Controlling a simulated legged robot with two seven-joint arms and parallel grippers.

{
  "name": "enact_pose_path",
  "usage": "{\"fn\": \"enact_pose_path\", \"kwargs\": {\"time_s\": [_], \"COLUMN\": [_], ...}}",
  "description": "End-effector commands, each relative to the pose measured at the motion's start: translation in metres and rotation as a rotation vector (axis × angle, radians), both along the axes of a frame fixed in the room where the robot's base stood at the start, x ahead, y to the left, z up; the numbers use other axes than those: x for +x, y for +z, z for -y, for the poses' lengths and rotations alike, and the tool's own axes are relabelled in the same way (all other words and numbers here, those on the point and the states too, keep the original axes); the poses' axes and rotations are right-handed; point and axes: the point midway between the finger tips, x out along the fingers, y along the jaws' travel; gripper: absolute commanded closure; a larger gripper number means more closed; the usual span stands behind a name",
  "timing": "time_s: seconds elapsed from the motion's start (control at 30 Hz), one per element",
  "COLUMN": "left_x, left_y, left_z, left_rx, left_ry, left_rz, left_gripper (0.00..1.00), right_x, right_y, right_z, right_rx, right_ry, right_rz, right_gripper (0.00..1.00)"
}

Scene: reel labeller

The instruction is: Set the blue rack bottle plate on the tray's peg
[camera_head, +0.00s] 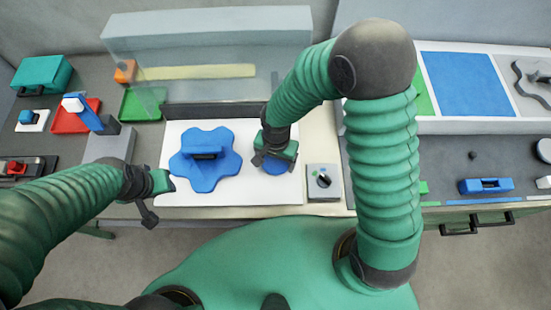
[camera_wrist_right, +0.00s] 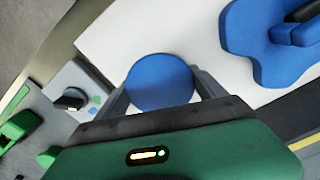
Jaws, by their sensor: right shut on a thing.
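A round blue disc (camera_wrist_right: 160,82) sits between the fingers of my right gripper (camera_head: 273,160). In the head view the gripper covers most of it, and only the lower edge of the disc (camera_head: 277,169) shows. I cannot tell if the disc touches the white board (camera_head: 262,190) under it. A blue lobed plate with a dark-topped raised block (camera_head: 208,178) lies on the board to the left. It also shows in the right wrist view (camera_wrist_right: 245,40). My left gripper (camera_head: 156,196) is open and empty at the board's left edge. I cannot make out a peg.
A grey box with a dark knob (camera_head: 323,183) stands right of the board. A clear-walled case (camera_head: 210,60) stands behind. Red (camera_head: 76,116) and green (camera_head: 143,103) trays lie at left. A blue slotted block (camera_head: 486,186) lies on the right bench.

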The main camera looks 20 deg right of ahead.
Motion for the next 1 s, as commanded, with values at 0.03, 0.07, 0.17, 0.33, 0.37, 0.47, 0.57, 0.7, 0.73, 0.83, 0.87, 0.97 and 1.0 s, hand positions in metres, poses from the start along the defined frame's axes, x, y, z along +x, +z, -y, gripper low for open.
{"fn": "enact_pose_path", "kwargs": {"time_s": [0.03,0.07,0.17,0.33,0.37,0.47,0.57,0.7,0.73,0.83,0.87,0.97,1.0], "left_x": [0.000,0.000,0.000,0.000,0.000,0.000,0.000,0.000,0.000,0.000,0.000,0.000,0.000], "left_y": [-0.002,-0.002,-0.004,-0.007,-0.007,-0.009,-0.011,-0.013,-0.012,-0.012,-0.012,-0.012,-0.012], "left_z": [0.000,0.000,0.000,0.000,0.000,0.000,0.000,0.000,0.000,0.000,0.000,0.000,0.000], "left_rx": [0.000,0.000,0.000,0.000,0.000,0.000,0.000,0.000,0.000,0.000,0.000,0.000,0.000], "left_ry": [0.000,0.000,0.000,0.000,0.000,0.000,0.000,0.000,0.000,0.000,0.000,0.000,0.000], "left_rz": [0.000,0.000,0.000,0.000,0.000,0.000,0.000,0.000,0.000,0.000,0.000,0.000,0.000], "left_gripper": [0.64,0.64,0.64,0.64,0.64,0.64,0.64,0.64,0.64,0.64,0.64,0.64,0.64], "right_x": [0.000,0.000,0.000,0.000,0.000,0.000,0.000,0.000,0.000,0.000,0.000,0.000,0.000], "right_y": [-0.002,-0.002,-0.005,-0.008,-0.009,-0.011,-0.013,-0.015,-0.014,-0.014,-0.014,-0.014,-0.014], "right_z": [0.000,0.000,0.000,0.000,0.000,0.000,0.000,0.000,0.000,0.000,0.000,0.000,0.000], "right_rx": [0.000,0.000,0.000,0.000,0.000,0.000,0.000,0.000,0.000,0.000,0.000,0.000,0.000], "right_ry": [0.000,0.000,0.000,0.000,0.000,0.000,0.000,0.000,0.000,0.000,0.000,0.000,0.000], "right_rz": [0.000,0.000,0.000,0.000,0.000,0.000,0.000,0.000,0.000,0.000,0.000,0.000,0.000], "right_gripper": [0.86,0.86,0.86,0.86,0.86,0.86,0.86,0.18,0.14,0.11,0.11,0.11,0.11]}}
